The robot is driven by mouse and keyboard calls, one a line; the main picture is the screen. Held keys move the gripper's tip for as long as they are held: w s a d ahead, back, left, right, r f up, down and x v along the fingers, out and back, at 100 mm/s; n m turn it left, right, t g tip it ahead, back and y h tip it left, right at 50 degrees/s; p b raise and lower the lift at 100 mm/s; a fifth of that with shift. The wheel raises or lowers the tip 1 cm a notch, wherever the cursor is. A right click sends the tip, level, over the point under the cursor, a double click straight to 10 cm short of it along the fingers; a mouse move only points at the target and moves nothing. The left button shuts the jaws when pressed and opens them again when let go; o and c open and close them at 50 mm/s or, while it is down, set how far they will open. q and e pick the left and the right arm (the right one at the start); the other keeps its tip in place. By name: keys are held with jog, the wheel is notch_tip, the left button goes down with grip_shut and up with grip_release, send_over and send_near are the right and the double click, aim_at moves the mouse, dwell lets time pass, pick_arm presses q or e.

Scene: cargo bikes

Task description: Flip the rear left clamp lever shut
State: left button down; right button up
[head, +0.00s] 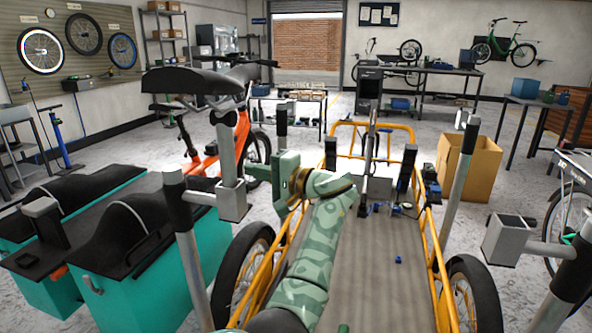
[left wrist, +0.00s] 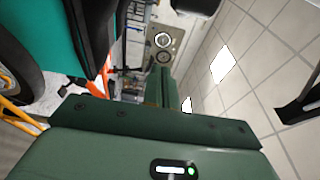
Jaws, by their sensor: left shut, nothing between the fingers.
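A grey block-like clamp (head: 232,201) sits on an arm from a post at left and grips the grey seat post under a large black saddle (head: 190,82). A second grey clamp (head: 509,240) stands at the right edge. I cannot make out a lever on either. My left gripper (head: 279,177), on a green camouflage arm, is shut and empty, just right of the left clamp and apart from it in the picture. In the left wrist view its dark green fingers (left wrist: 162,80) are together. My right gripper is not in view.
Black-topped stand posts (head: 180,205) rise around a yellow cargo bike with a grey load bed (head: 370,260). Teal panniers (head: 130,275) fill the lower left. An orange bike (head: 205,160) stands behind the left clamp. A cardboard box (head: 470,168) stands at right.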

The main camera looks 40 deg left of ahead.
pick_arm(q)
jog(key=w+d+b, duration=0.1)
jog(key=w+d, duration=0.4)
jog(key=d, duration=0.1)
jog(key=shift+w, duration=0.25)
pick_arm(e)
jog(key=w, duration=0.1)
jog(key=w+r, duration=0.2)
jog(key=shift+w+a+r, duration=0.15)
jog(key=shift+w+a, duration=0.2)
pick_arm(q)
jog(key=shift+d+f, duration=0.15)
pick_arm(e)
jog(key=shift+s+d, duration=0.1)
